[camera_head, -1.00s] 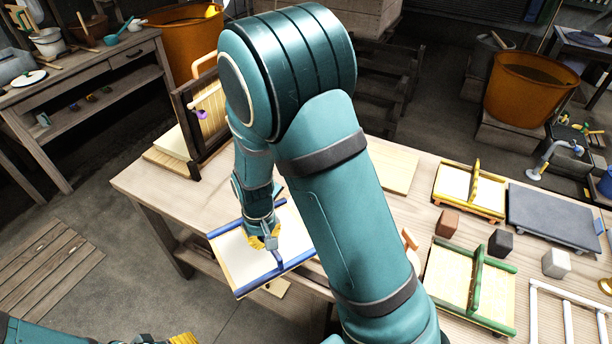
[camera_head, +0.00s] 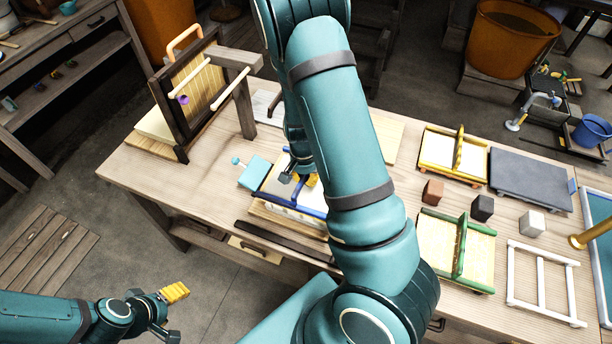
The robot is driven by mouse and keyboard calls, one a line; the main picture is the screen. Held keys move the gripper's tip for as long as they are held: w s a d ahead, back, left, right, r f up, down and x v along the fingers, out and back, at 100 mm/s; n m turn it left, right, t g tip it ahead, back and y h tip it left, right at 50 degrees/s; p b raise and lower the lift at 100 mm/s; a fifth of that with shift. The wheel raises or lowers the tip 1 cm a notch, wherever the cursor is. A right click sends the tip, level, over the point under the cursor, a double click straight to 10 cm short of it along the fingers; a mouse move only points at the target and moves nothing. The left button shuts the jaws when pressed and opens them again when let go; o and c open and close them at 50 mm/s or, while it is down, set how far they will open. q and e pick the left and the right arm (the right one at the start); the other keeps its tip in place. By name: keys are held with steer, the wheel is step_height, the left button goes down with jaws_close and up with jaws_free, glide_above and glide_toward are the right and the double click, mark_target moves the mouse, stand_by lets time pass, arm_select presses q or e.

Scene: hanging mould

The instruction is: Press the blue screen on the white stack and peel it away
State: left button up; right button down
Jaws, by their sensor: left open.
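The blue screen (camera_head: 268,197), with a blue frame and a raised blue bar, lies over the white stack (camera_head: 290,221) near the table's front edge. The stack shows as pale layers under the frame; most of it is hidden. My right gripper (camera_head: 299,181) is at the blue bar, with a grey finger on one side and a yellow pad on the other, and appears shut on it. My arm covers the screen's right part. I cannot tell how firmly the screen touches the stack.
A dark wooden rack (camera_head: 190,95) with pale rods stands at the table's left. A light blue block (camera_head: 255,172) lies beside the screen. Yellow (camera_head: 453,153) and green (camera_head: 455,248) screens, a grey slab (camera_head: 535,185), small cubes and a white frame (camera_head: 545,285) fill the right.

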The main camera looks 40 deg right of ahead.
mark_target(306, 190)
steer(key=shift+f+b, duration=2.6)
steer(key=shift+f, duration=0.4)
steer(key=shift+f+b, duration=0.6)
steer(key=shift+f, duration=0.25)
steer(key=shift+f+p, duration=0.45)
steer(key=shift+f, duration=0.1)
stand_by(3.6)
